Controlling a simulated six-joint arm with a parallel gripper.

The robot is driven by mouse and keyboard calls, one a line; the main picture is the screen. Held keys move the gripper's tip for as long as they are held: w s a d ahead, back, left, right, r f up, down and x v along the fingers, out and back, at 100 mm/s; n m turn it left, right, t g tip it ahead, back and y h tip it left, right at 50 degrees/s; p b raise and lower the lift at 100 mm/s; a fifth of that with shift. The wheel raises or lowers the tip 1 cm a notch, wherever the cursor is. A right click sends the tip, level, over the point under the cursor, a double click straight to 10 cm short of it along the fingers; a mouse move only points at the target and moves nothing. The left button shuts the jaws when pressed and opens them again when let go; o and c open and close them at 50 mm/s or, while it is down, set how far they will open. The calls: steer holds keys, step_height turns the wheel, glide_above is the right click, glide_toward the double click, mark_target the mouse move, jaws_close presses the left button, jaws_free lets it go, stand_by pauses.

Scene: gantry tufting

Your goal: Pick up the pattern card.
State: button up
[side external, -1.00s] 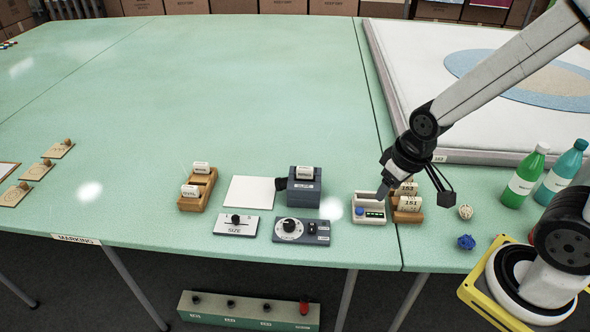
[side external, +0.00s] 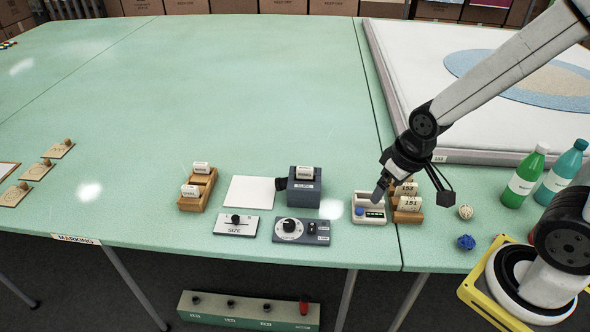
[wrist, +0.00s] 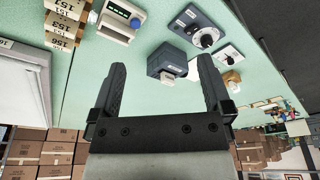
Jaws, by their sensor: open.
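Several small white cards could be the pattern card; I cannot tell which. One card (side external: 305,172) stands in the slot of a grey box (side external: 304,191). My gripper (side external: 413,192) is open and empty, fingers spread, above the white device and the right rack. In the wrist view my gripper (wrist: 162,65) shows nothing held; the grey box (wrist: 168,60) appears between its fingers.
Bottles (side external: 524,177) and small balls (side external: 466,242) are at right. A thick white-edged slab (side external: 420,130) lies behind. The table's middle is clear.

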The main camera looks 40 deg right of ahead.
steer(key=w+d+f+m+g, duration=0.1)
steer(key=w+d+f+m, duration=0.35)
steer(key=d, duration=0.55)
steer(key=m+g, duration=0.2)
steer(key=m, duration=0.3)
glide_above(408, 184)
steer(key=shift+n, duration=0.25)
step_height(408, 184, down, 6)
steer(key=shift+w+r, duration=0.1)
steer(key=shift+w, duration=0.05)
steer(key=shift+f, duration=0.25)
steer(key=shift+f, duration=1.15)
steer(key=shift+f, duration=0.15)
steer(key=shift+f, duration=2.45)
